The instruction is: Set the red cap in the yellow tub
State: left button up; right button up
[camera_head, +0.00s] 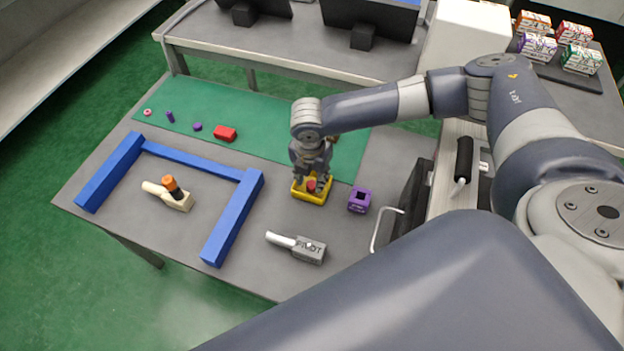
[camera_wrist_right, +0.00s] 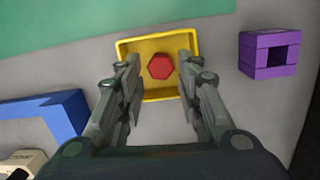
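The yellow tub (camera_head: 309,198) stands on the grey table, and it also fills the top middle of the right wrist view (camera_wrist_right: 126,48). The red cap (camera_wrist_right: 160,66), six-sided, is in the tub and lies between my right fingers in that view. It also shows under the gripper in the head view (camera_head: 311,186). My right gripper (camera_head: 313,178) points down over the tub. Its fingers stand apart, with a gap on each side of the cap (camera_wrist_right: 160,80). My left gripper is not in view.
A purple block with a square opening (camera_head: 359,200) stands right of the tub. A grey lever fixture (camera_head: 309,250) is in front. A blue frame (camera_head: 233,218) surrounds a wooden fixture (camera_head: 180,200) at left. A red block (camera_head: 225,133) lies on the green mat (camera_head: 265,122).

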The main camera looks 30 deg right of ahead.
aim_at(311, 189)
notch_tip(311, 189, up, 9)
jog(key=shift+s+a, duration=0.35)
jog(key=shift+s, duration=0.1)
dwell(0.3)
